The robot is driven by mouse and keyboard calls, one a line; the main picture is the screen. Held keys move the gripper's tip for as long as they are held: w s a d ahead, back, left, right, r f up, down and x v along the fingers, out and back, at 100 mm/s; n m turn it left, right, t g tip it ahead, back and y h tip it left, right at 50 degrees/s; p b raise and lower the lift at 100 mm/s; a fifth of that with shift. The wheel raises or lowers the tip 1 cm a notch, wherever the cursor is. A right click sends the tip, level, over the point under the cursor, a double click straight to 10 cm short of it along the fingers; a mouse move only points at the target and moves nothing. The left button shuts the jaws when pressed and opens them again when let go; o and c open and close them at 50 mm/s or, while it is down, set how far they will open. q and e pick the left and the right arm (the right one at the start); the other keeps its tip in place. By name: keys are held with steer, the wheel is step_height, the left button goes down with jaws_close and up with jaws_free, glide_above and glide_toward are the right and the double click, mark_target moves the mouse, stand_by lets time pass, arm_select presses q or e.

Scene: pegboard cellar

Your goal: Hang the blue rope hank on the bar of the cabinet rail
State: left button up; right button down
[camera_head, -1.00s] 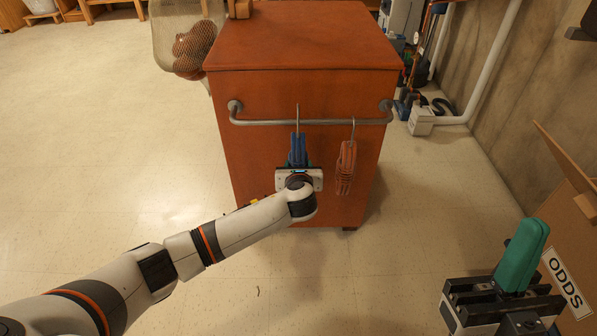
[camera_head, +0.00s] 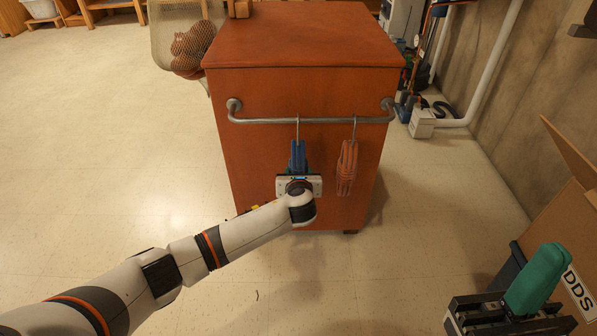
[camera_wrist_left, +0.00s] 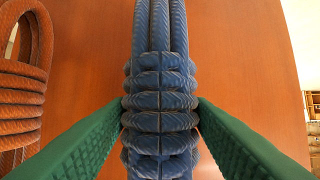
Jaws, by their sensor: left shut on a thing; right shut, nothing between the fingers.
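The blue rope hank (camera_head: 298,155) is upright against the cabinet front, with its metal hook (camera_head: 298,127) up at the bar of the cabinet rail (camera_head: 258,121). The hook top is level with the bar and appears to be over it; the exact contact is too small to tell. My left gripper (camera_head: 298,172) is shut on the hank below the hook. In the left wrist view, green finger pads press both sides of the hank's wrapped coils (camera_wrist_left: 160,105). My right gripper (camera_head: 537,280) is shut and empty at the lower right.
An orange rope hank (camera_head: 347,168) hangs on the bar just right of the blue one. A mesh basket (camera_head: 175,30) is at the cabinet's left side. A cardboard box (camera_head: 570,220) stands beside my right gripper. The floor at left is clear.

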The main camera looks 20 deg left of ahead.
arm_select(q)
steer(key=o, duration=1.2)
